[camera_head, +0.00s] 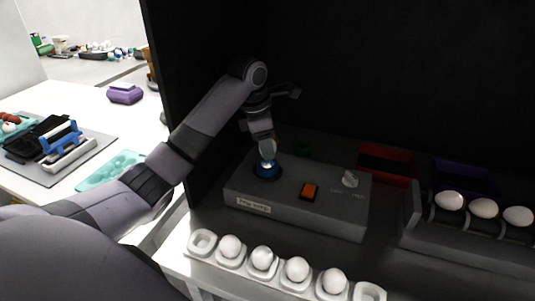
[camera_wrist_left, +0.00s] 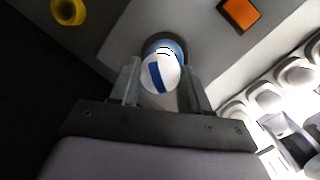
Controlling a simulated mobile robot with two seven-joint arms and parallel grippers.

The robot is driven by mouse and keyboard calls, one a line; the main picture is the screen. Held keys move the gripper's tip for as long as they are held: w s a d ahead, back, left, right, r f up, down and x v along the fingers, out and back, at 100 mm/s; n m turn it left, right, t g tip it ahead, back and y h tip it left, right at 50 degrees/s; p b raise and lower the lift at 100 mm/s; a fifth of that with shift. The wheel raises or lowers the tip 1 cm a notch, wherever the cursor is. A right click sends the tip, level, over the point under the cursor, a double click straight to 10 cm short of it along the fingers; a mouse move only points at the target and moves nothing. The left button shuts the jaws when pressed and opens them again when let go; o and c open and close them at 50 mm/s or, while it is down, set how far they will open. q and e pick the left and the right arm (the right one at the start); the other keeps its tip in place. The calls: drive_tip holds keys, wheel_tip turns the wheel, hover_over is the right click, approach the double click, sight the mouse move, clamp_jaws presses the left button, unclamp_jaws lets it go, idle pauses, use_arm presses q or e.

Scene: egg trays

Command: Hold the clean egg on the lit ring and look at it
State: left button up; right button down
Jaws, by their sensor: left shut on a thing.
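My left gripper (camera_head: 266,151) points down at the candling box (camera_head: 340,215) inside the dark booth. In the left wrist view the gripper (camera_wrist_left: 159,77) is shut on a white egg (camera_wrist_left: 151,80), with one finger on each side. A dark blue band shows across the egg; I cannot tell whether it is a mark or a reflection. The blue ring (camera_head: 267,171) on the box has a bright glow at its middle. The egg is right at the ring, which shows partly behind it in the wrist view (camera_wrist_left: 163,42); whether they touch is unclear. My right gripper is not in view.
An orange switch (camera_head: 309,191) and a pale knob (camera_head: 349,179) are on the box. A white egg tray (camera_head: 202,243) with several eggs stands in front. A dark rack (camera_head: 414,217) with white eggs is at right. A red bin (camera_head: 386,164) stands behind.

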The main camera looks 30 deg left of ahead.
use_arm(q)
drive_tip(key=shift+r, duration=2.5)
